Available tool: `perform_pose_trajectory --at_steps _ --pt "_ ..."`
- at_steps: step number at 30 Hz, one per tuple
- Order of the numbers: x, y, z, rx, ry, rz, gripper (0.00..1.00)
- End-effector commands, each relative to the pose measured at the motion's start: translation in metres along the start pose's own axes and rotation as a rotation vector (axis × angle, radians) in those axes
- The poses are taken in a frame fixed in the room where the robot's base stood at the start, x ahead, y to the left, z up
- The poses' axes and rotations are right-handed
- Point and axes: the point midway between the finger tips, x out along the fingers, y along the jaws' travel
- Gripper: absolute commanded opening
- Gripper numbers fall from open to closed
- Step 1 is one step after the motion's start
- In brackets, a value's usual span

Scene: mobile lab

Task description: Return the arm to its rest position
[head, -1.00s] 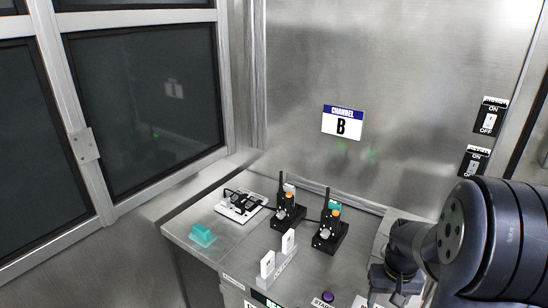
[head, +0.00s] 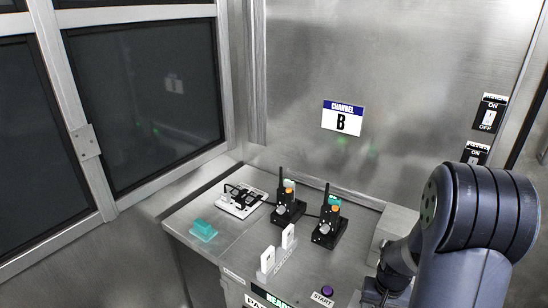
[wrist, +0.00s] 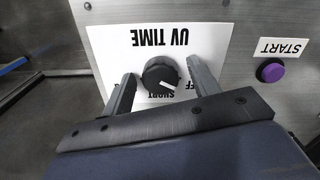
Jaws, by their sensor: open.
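My gripper (wrist: 161,70) is open in the wrist view, its two fingers apart on either side of a black round knob (wrist: 160,74) with a white pointer mark. The knob sits on a white plate (wrist: 218,42) labelled UV TIME, shown upside down. I cannot tell whether the fingers touch the knob or how far they stand from it. In the head view my dark arm (head: 482,215) fills the lower right, bent downward. The fingertips are not clear there.
A purple START button (wrist: 271,72) is right of the knob. The bench holds two black radios (head: 328,228) (head: 289,208), a teal block (head: 203,230), glasses on a white tray (head: 240,203) and white upright pieces (head: 289,237). A CHANNEL B sign (head: 343,118) hangs on the metal wall.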

Motion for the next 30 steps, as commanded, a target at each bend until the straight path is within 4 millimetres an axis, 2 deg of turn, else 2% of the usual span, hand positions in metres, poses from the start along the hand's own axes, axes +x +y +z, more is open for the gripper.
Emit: perform_pose_trajectory --at_steps 30 --pt "-0.0027 -0.0011 0.0000 0.816 -0.002 0.001 0.57"
